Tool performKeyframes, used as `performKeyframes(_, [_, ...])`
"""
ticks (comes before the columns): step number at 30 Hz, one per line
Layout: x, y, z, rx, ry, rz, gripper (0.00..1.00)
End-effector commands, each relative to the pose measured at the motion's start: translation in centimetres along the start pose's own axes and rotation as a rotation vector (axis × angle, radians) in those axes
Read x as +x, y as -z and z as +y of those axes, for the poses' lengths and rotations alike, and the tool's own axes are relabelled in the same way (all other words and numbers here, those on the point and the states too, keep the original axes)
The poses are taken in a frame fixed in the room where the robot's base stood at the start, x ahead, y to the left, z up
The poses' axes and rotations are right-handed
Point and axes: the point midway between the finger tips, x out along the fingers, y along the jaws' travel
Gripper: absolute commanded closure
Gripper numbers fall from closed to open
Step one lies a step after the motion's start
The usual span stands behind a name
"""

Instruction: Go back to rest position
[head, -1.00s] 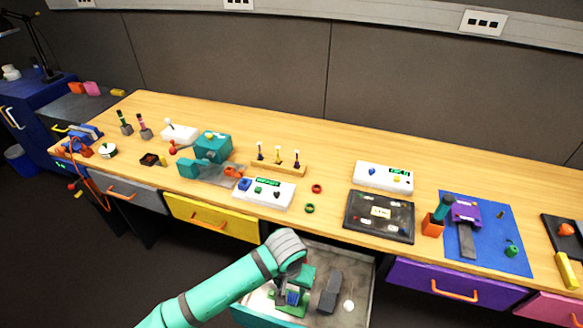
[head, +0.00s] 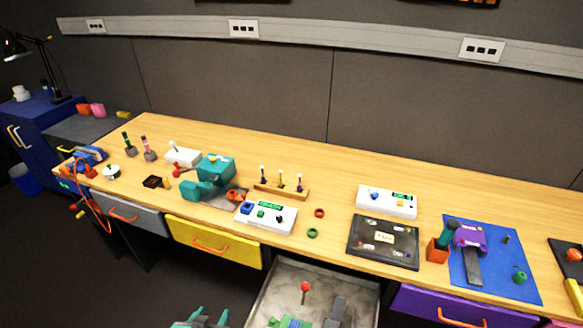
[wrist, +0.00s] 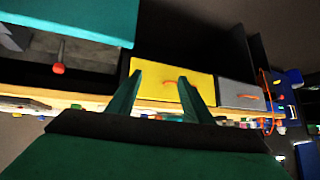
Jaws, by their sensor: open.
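My gripper (wrist: 162,80) is open and empty in the wrist view, its two teal fingers apart with nothing between them. The yellow drawer front (wrist: 172,92) shows behind the fingers, with clear space between. In the head view only some teal parts of my arm (head: 200,319) show at the bottom edge, left of the open drawer (head: 278,281).
The floor at lower left is clear.

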Motion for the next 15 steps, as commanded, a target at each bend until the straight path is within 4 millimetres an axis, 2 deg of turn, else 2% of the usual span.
performKeyframes(1, [-0.9,-0.5,-1.3,-0.007,0.022,0.034,0.54])
performKeyframes(6, [-3.9,-1.5,-3.9,0.009,0.079,0.162,0.54])
performKeyframes(10, [-6.2,-2.1,-5.4,0.028,0.123,0.244,0.54])
performKeyframes(15, [-8.9,-2.8,-6.1,0.059,0.165,0.331,0.54])
